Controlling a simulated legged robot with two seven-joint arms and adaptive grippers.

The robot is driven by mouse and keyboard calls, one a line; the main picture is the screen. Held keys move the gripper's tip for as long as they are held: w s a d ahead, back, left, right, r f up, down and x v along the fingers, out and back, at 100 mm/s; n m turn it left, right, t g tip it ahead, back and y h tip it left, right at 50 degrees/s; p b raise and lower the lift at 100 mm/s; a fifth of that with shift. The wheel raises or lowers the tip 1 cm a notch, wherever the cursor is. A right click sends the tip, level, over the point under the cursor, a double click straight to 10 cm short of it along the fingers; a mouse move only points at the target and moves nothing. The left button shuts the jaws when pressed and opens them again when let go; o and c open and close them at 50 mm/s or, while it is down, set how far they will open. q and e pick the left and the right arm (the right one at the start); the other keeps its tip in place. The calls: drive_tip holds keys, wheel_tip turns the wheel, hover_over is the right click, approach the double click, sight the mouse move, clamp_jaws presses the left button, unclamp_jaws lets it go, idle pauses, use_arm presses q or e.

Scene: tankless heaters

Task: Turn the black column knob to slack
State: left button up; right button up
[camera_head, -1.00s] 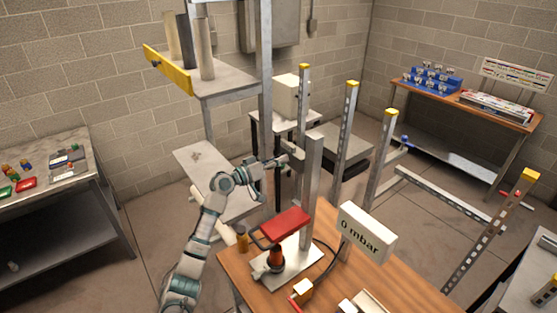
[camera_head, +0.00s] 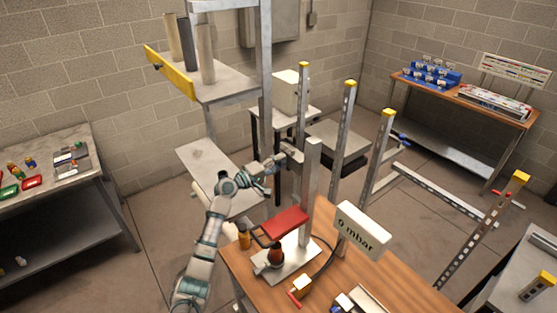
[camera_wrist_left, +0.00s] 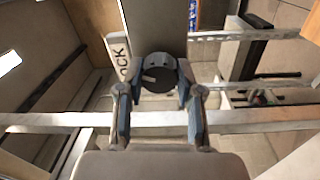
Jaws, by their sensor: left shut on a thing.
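The black column knob (camera_wrist_left: 158,78) shows in the left wrist view as a round dark cap with a light mark on its face. It sits at a grey metal column (camera_wrist_left: 160,25). My left gripper (camera_wrist_left: 159,92) is shut on the knob, with one blue-grey finger on each side. In the head view my left gripper (camera_head: 284,159) is at the upright behind the wooden table, and the knob cannot be made out there. A white label (camera_wrist_left: 118,55) beside the knob reads "OCK", its other part hidden. My right gripper is in neither view.
Below right of my left arm, a wooden table (camera_head: 390,288) carries a red-handled device (camera_head: 285,223) and a "0 mbar" display (camera_head: 363,230). Several yellow-capped posts (camera_head: 345,125) stand to the right. A grey shelf with tubes (camera_head: 225,84) is at upper left.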

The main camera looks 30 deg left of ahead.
use_arm(q)
drive_tip(key=shift+a+r+n, duration=0.1)
drive_tip(key=shift+r+n, duration=0.05)
drive_tip(key=shift+n, duration=0.75)
drive_tip(key=shift+p, duration=0.3)
drive_tip(key=o, duration=1.2)
drive_tip(key=shift+c, duration=0.2)
drive_tip(key=shift+w+a+f, duration=0.1)
drive_tip(key=shift+w+f, duration=0.05)
drive_tip(key=shift+f, duration=0.1)
drive_tip(key=shift+a, duration=0.1)
drive_tip(key=v, duration=1.2)
